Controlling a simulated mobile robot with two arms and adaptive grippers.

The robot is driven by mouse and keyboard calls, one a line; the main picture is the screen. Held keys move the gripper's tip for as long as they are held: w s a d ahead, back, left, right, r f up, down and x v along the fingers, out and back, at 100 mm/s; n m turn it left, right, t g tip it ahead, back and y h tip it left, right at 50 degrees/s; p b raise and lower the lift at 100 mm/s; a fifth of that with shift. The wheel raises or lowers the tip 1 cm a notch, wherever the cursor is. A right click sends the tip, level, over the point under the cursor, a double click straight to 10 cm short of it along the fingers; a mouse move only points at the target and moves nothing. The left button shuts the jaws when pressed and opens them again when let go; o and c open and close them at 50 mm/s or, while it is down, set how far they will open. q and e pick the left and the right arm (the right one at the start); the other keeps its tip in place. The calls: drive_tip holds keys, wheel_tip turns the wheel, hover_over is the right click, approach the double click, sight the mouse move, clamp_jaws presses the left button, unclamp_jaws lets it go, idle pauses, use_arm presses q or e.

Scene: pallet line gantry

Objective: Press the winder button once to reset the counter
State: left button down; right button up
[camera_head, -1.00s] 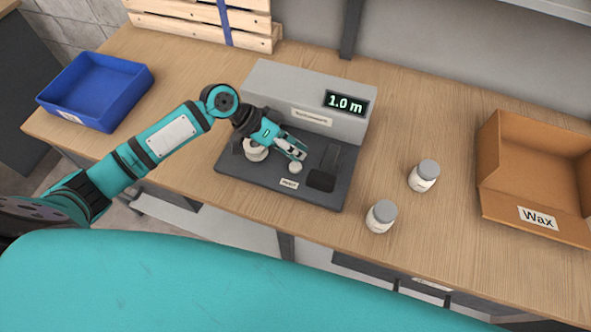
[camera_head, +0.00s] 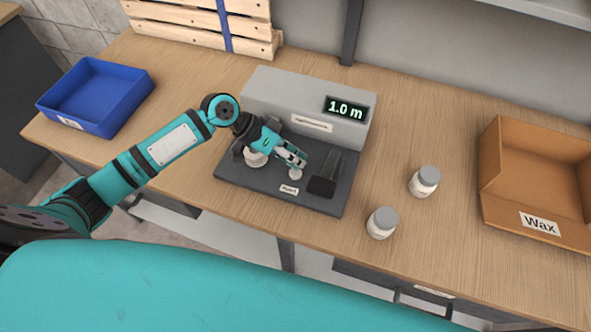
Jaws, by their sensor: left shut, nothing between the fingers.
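The winder (camera_head: 262,93) is a grey box on a dark base plate at the middle of the bench. Its lit display (camera_head: 346,109) reads 1.0 m. A small round whitish button (camera_head: 295,174) sits on the base plate, behind a small label (camera_head: 289,189). My left gripper (camera_head: 299,164) is shut and empty, its tips just above or at the button; I cannot tell whether they touch it. A white spool (camera_head: 255,158) is partly hidden under the left gripper's wrist. My right gripper is not in view.
A black block (camera_head: 322,186) stands right of the button. Two white jars with grey lids (camera_head: 425,181) (camera_head: 382,223) stand to the right. A cardboard box marked Wax (camera_head: 505,205) is at far right, a blue bin (camera_head: 84,112) at left, a wooden crate (camera_head: 190,22) behind.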

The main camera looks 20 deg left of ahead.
use_arm(q)
drive_tip(key=shift+f, duration=0.15)
idle(0.4)
drive_tip(key=shift+f, duration=0.25)
drive_tip(key=shift+f+b, duration=0.5)
drive_tip(key=shift+f, duration=0.1)
idle(0.7)
idle(0.3)
drive_tip(key=shift+r+p, duration=0.45)
drive_tip(key=shift+p, duration=0.05)
drive_tip(key=shift+r+p, duration=0.5)
drive_tip(key=shift+r, duration=0.05)
wheel_tip(320, 180, up, 5)
drive_tip(key=p, duration=0.4)
drive_tip(key=shift+r+p, duration=0.1)
drive_tip(key=shift+p, duration=0.25)
